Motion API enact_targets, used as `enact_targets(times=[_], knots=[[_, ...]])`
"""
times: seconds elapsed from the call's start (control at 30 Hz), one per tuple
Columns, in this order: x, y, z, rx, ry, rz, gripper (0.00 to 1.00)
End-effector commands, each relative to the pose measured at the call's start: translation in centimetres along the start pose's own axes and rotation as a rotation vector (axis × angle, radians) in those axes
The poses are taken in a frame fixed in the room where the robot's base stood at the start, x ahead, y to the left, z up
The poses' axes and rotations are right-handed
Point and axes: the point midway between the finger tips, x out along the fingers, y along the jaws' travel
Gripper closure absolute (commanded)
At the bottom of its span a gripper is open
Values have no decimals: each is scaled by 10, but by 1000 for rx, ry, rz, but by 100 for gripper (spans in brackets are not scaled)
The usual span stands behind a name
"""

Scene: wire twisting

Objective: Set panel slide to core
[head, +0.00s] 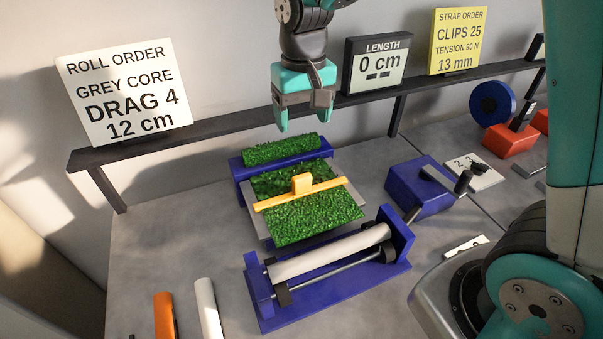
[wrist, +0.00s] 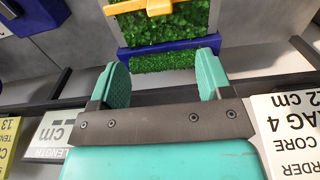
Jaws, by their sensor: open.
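A green grass-like panel (head: 318,224) lies on a grey sliding plate (head: 344,198) behind the winder. A yellow bar (head: 277,200) with a raised yellow block (head: 302,184) crosses the panel; the bar also shows in the wrist view (wrist: 128,6). A pale core (head: 330,252) lies across the blue winder stand (head: 330,297), just in front of the panel's near edge and apart from it. A green roll (head: 281,150) sits in the blue holder (head: 240,170) behind. My gripper (head: 304,120) is open and empty, above and behind the roll, fingers pointing down.
A sign reads grey core, drag 4, 12 cm (head: 125,92); the length display (head: 378,64) reads 0 cm. Both stand on a dark rail (head: 230,120) behind my gripper. A blue box with a crank (head: 425,187) stands right. Orange (head: 164,315) and white (head: 207,310) cores stand front left.

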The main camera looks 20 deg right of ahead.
Motion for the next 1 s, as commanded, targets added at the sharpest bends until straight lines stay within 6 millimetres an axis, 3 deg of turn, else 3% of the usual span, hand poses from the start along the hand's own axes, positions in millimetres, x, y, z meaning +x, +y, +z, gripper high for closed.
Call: enact_targets(times=[0.27,0.7,1.0], knots=[[39,0,-3,13,-8,10,28],[137,0,-3,9,-7,9,28],[172,0,-3,9,-3,8,28]])
